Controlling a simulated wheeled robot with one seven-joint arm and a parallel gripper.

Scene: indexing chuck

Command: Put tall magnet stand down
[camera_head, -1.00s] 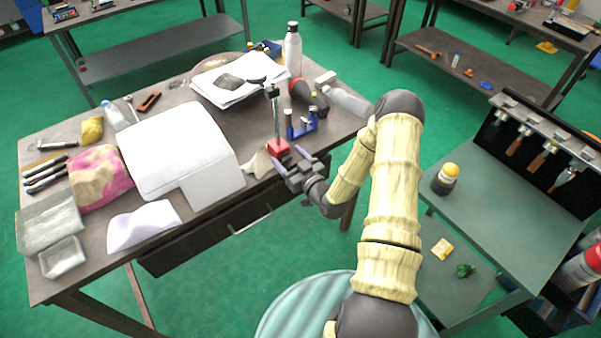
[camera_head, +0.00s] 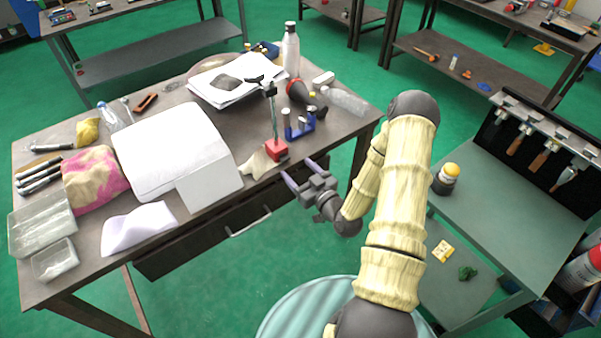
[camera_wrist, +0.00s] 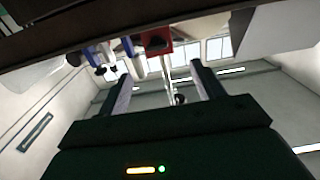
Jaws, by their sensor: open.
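The tall magnet stand has a red base (camera_head: 277,150) and a thin upright post with a dark clamp arm at its top. My gripper (camera_head: 300,176) is open and empty, just in front of the table edge and apart from the stand. In the wrist view the red base (camera_wrist: 157,40) shows beyond the two spread fingers of my gripper (camera_wrist: 160,88), with its post between them.
A blue clamp-like piece (camera_head: 299,127) stands right of the stand. A beige cloth (camera_head: 258,164) lies against its left side, and a white box-like cover (camera_head: 180,150) is further left. A bottle (camera_head: 291,50) stands behind.

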